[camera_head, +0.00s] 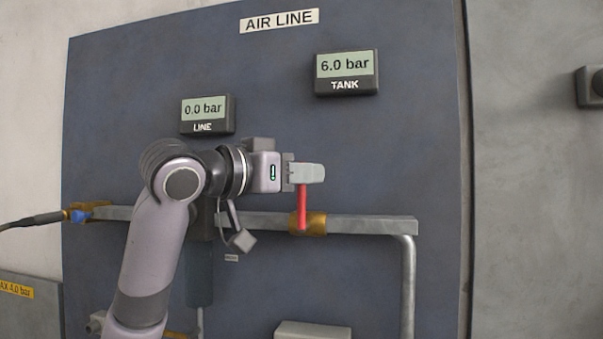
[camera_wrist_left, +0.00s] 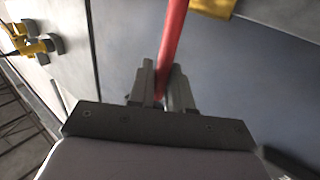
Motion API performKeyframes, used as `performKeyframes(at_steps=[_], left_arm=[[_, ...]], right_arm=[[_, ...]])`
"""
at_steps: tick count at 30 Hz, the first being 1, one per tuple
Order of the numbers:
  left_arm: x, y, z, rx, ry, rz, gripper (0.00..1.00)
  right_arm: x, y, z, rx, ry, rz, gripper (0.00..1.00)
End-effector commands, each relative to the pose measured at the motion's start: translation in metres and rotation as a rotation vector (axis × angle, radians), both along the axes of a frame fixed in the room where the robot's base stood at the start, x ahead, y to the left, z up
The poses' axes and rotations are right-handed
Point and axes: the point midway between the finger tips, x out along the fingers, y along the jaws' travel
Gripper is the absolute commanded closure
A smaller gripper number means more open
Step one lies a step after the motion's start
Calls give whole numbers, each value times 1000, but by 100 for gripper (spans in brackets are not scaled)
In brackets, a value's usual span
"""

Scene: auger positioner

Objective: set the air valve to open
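The air valve is a brass body (camera_head: 314,223) on the horizontal grey pipe, with a red lever handle (camera_head: 302,206) that stands up across the pipe. My left gripper (camera_head: 314,173) is at the upper end of the lever. In the left wrist view, the red lever (camera_wrist_left: 174,45) runs down between the two grey fingers (camera_wrist_left: 164,88), which are close on either side of it. The lever's tip is hidden by the fingers. The line gauge (camera_head: 206,110) reads 0.0 bar and the tank gauge (camera_head: 345,72) reads 6.0 bar. My right gripper is not in view.
The blue panel (camera_head: 270,75) carries the grey pipe (camera_head: 370,225), which bends down at the right. A blue-tipped hose (camera_head: 75,215) joins at the left. A grey box (camera_head: 312,330) is at the bottom. Open panel lies right of the lever.

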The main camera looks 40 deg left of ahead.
Motion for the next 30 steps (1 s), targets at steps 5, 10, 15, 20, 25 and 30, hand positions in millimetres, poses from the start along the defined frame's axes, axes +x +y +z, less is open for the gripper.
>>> performKeyframes(at_steps=[5,10,15,20,25,30], left_arm=[[0,0,0,-4,-2,0,100],[-2,3,-2,-38,-23,0,100],[-6,10,-5,-119,-67,-1,100],[-10,18,-8,-223,-124,-1,100],[-15,27,-10,-335,-186,-2,100],[-19,34,-13,-429,-239,-1,100]], right_arm=[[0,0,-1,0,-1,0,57],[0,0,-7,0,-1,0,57],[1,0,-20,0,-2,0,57],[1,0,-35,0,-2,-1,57],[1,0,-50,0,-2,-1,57],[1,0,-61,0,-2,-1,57]])
